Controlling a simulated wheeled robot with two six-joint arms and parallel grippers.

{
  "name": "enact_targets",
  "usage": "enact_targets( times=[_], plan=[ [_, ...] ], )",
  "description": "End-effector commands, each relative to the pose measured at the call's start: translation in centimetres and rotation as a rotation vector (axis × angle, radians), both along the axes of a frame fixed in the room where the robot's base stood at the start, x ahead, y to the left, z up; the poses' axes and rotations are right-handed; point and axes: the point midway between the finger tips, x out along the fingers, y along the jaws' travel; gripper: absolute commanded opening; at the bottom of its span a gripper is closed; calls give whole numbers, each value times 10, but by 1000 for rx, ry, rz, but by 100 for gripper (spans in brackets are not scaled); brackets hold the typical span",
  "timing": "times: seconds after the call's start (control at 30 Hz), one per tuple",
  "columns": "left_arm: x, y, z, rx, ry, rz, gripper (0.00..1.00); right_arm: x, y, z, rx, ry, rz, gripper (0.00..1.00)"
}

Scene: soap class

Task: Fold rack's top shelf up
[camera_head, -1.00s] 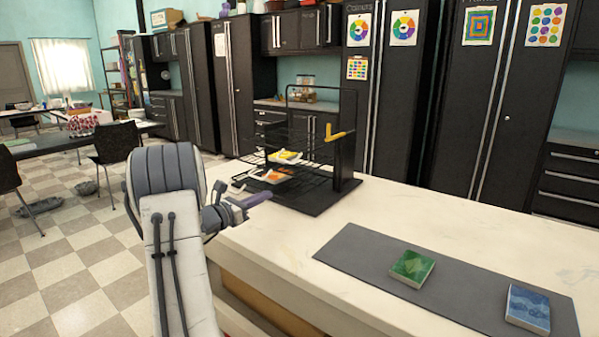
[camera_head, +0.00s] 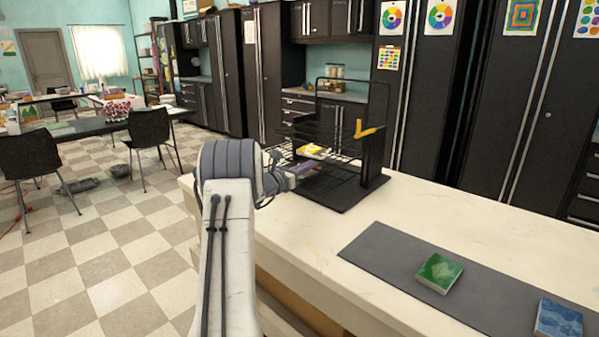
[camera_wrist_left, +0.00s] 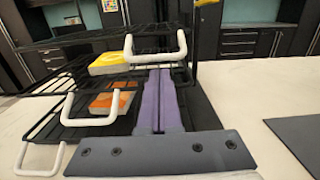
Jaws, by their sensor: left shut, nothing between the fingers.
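The black wire rack (camera_head: 375,145) stands on the bench, with stacked wire shelves, a dark base and a yellow piece high on its post. Its upper shelf (camera_wrist_left: 50,42) lies out roughly flat in the left wrist view. White handles (camera_wrist_left: 91,112) stick out from the shelf fronts. A yellow-and-white soap bar (camera_wrist_left: 107,64) and an orange one (camera_wrist_left: 110,102) lie on separate shelves. My left gripper (camera_head: 303,168), with purple fingers (camera_wrist_left: 161,75), is shut and empty, low at the rack's front. The fingers cover part of the shelves; I cannot tell whether they touch. My right gripper is not in view.
A grey mat (camera_head: 388,248) on the white bench (camera_head: 300,245) carries a green block (camera_head: 439,272) and a blue block (camera_head: 558,318). The bench between mat and rack is clear. Dark cabinets (camera_head: 480,100) stand behind.

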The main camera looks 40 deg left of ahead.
Motion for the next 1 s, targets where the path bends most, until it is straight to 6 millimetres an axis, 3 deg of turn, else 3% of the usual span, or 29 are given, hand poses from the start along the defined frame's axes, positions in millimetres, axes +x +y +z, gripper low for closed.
enact_targets(
  times=[0.33, 0.37, 0.4, 0.57, 0.77, 1.0],
  plan=[
    [-1, 3, 4, 1, 1, 4, 0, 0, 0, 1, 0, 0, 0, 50],
    [-2, 30, 1, 7, -1, 11, 0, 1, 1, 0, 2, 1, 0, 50],
    [-2, 18, 4, 3, 0, 7, 0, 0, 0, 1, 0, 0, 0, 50],
    [-2, 6, 9, 3, 10, 4, 0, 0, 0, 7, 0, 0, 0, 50],
    [-3, 3, 29, 7, 53, 3, 0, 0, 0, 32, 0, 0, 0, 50],
    [-7, 5, 69, 15, 161, 6, 0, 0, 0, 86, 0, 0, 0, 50]
  ],
)
